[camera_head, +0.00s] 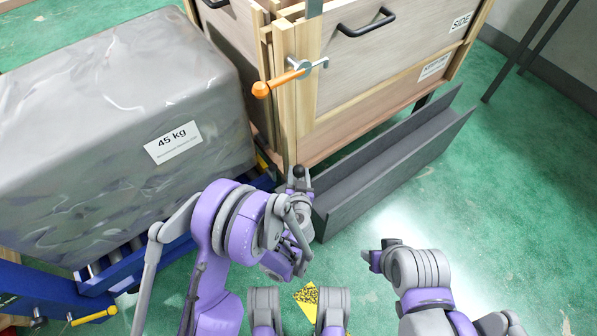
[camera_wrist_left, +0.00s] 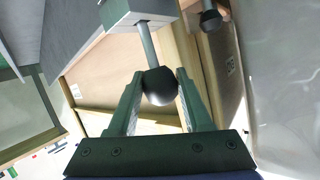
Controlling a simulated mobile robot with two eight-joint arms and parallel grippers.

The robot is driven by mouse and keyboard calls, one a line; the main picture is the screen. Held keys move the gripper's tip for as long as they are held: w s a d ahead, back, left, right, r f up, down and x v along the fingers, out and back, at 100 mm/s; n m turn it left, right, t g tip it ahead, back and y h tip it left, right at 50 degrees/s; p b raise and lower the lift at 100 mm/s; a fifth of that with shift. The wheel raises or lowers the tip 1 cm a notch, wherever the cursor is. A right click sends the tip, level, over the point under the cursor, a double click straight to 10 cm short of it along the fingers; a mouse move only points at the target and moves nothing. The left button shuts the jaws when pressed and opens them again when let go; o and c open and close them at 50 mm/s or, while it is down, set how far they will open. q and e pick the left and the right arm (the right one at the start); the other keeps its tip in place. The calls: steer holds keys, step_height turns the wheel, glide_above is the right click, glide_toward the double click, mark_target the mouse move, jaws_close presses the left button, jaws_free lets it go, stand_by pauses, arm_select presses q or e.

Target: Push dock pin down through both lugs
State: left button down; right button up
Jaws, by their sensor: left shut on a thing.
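The dock pin shows in the left wrist view as a grey rod with a black ball knob (camera_wrist_left: 160,90). Its rod runs into a grey-green block (camera_wrist_left: 138,12), which looks like a lug. I cannot tell a second lug along the rod. My left gripper (camera_wrist_left: 160,76) is shut on the ball knob, one finger on each side. In the head view the dark knob (camera_head: 299,171) shows at the tip of my left gripper (camera_head: 298,178), by the lower corner of the wooden crate. My right gripper (camera_head: 376,258) is low over the floor, apart from everything; its jaws are too small to read.
The wooden crate (camera_head: 385,95) has dark handles and an orange-handled clamp (camera_head: 280,82). A grey trough (camera_head: 400,165) lies along its base. A wrapped 45 kg load (camera_head: 95,110) sits on a blue frame (camera_head: 125,275) at left.

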arm_select(q)
steer(key=shift+f+b, duration=1)
steer(key=shift+f, duration=0.15)
steer(key=shift+f, duration=1.25)
steer(key=shift+c, duration=1.2)
jaws_free()
steer(key=shift+d, duration=0.15)
